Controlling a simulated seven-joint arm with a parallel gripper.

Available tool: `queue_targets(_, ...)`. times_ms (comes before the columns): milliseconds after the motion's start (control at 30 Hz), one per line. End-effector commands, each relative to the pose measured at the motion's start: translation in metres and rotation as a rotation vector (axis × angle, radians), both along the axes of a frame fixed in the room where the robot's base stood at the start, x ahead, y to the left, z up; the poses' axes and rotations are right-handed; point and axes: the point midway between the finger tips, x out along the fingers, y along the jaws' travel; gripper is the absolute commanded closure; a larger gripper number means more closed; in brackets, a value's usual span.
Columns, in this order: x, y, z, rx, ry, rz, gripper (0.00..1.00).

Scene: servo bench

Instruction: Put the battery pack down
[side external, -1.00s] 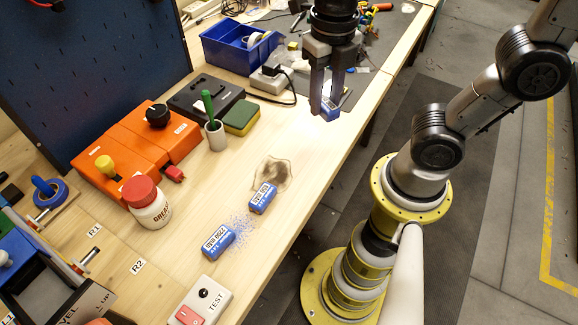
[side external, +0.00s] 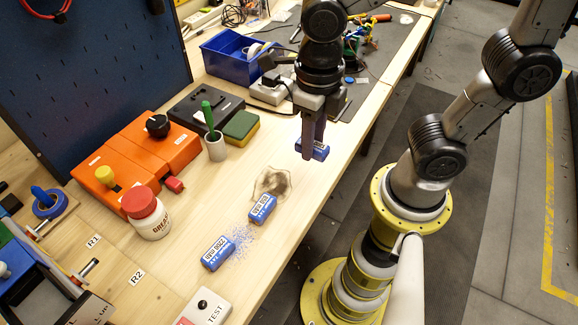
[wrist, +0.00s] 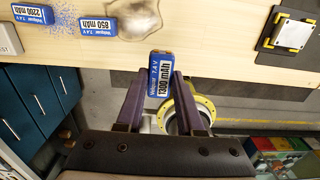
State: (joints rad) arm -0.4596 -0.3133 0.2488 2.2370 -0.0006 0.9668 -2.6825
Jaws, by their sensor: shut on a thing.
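A blue and white battery pack (wrist: 160,75), marked 1300 mAh, is between the fingers of my gripper (wrist: 158,84), which is shut on it. In the side view my gripper (side external: 312,153) points down near the bench's right edge. The held pack (side external: 322,149) is partly hidden behind the fingers there. I cannot tell whether its underside touches the bench. Two similar packs lie on the bench: one marked 850 mAh (side external: 262,208), beside a brown stain, and one marked 2200 mAh (side external: 217,252). Both also show at the top left of the wrist view.
The wooden bench (side external: 285,245) has bare room around the stain (side external: 272,183) and towards its right edge. A green-topped sponge (side external: 241,127), a cup with a green tool (side external: 215,148), a grease jar (side external: 147,213) and a test box (side external: 205,308) stand to the left and front.

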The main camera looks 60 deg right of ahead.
Motion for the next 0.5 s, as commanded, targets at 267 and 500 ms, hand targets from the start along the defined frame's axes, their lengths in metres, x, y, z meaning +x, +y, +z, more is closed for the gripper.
queue_targets(267,0.029,0.014,-0.042,-0.002,0.005,-0.001,1.0)
queue_targets(500,0.038,0.019,-0.059,-0.003,0.006,-0.001,1.0)
